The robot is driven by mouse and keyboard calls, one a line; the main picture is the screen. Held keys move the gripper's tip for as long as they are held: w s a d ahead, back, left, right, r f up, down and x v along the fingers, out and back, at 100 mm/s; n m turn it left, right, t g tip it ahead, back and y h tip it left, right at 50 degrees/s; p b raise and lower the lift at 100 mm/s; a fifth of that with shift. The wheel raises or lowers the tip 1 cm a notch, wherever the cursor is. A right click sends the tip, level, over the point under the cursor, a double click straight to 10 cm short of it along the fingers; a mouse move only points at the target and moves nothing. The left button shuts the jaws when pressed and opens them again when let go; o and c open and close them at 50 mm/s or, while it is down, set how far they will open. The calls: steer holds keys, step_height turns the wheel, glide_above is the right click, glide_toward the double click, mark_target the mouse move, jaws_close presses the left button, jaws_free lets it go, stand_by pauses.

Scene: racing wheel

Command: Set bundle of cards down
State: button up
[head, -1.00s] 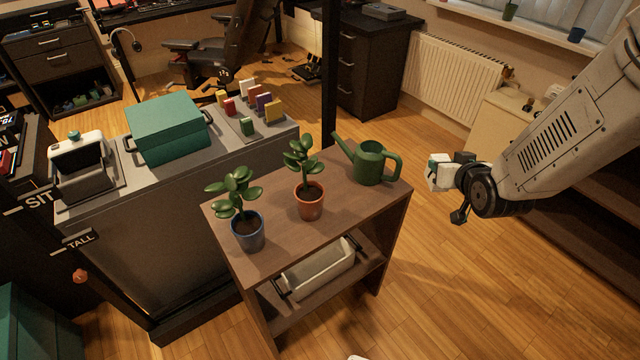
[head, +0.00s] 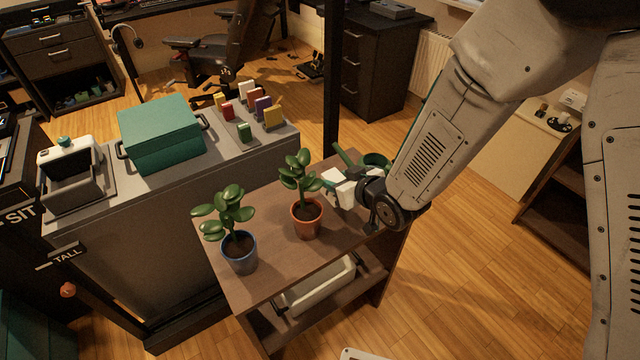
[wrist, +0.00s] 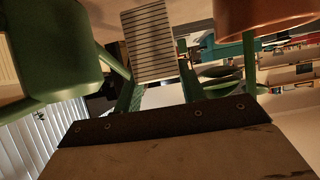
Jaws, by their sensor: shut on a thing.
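The bundle of cards (wrist: 152,42) is a pale block with dark parallel stripes, seen in the wrist view between the green fingers of my gripper (wrist: 158,85). My gripper is shut on it. In the head view my gripper (head: 333,181) is over the right part of the brown side table (head: 265,275), between the terracotta-potted plant (head: 307,218) and the green watering can (head: 375,160). I cannot tell whether the bundle touches the tabletop. My arm partly hides the can. In the wrist view the watering can (wrist: 50,50) is at left and the terracotta pot (wrist: 262,14) at upper right.
A plant in a blue pot (head: 239,252) stands at the table's left. A pale bin (head: 318,285) sits on the shelf below. A grey cabinet behind bears a teal box (head: 160,135) and several small coloured blocks. Bare tabletop shows between and in front of the pots.

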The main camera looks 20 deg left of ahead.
steer(key=shift+w+a+f, duration=0.1)
steer(key=shift+w+a, duration=0.1)
steer(key=shift+a, duration=0.3)
steer(key=shift+w+a, duration=0.2)
steer(key=shift+a, duration=0.25)
steer(key=f, duration=0.3)
steer(key=shift+w+a+f, duration=0.15)
steer(key=shift+a+f, duration=0.2)
steer(key=o, duration=1)
steer(key=shift+r, duration=0.1)
steer(key=v, duration=1.2)
